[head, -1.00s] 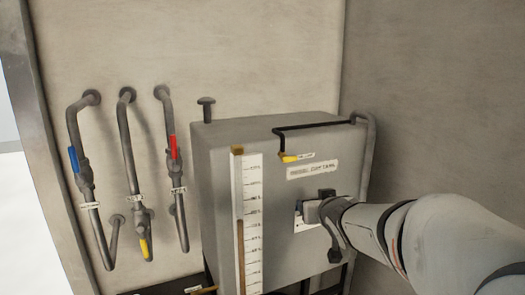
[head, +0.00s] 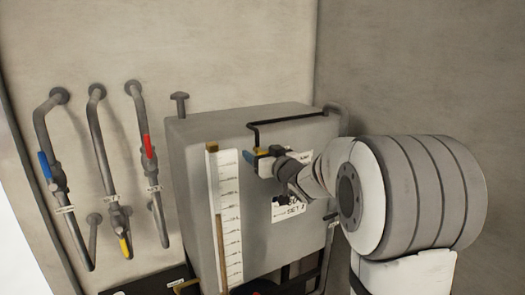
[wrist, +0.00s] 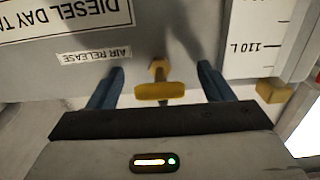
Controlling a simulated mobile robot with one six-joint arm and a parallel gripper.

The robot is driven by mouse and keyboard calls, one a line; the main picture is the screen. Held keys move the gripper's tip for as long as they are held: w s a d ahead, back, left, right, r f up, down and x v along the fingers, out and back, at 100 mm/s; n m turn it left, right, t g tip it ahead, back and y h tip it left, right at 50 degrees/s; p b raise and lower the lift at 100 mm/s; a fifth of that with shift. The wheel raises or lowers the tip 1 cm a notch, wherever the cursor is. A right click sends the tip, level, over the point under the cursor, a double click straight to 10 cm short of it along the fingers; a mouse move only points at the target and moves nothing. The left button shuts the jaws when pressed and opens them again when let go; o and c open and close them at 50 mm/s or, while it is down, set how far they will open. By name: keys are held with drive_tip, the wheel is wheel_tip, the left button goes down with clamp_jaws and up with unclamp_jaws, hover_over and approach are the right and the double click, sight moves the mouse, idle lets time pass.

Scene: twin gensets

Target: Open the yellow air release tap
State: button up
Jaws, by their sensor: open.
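The yellow air release tap (wrist: 159,91) shows in the wrist view as a short stem with a crosswise handle, beside an upside-down "AIR RELEASE" label (wrist: 95,55). My gripper (wrist: 160,68) is open, with one blue finger on each side of the tap and a visible gap to both. In the head view my gripper (head: 256,160) is at the upper front of the grey tank (head: 195,185), below the black pipe (head: 252,135). It partly hides the tap (head: 262,152) there.
A level gauge (head: 230,215) with a yellow-brown top block stands left of my gripper. On the left wall are pipes with blue (head: 45,166), red (head: 148,146) and yellow (head: 125,247) handled valves. A wall stands close on the right.

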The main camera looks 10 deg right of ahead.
drive_tip(key=shift+w+a, duration=0.1)
drive_tip(key=shift+w, duration=0.15)
drive_tip(key=c, duration=1)
drive_tip(key=shift+o, duration=0.2)
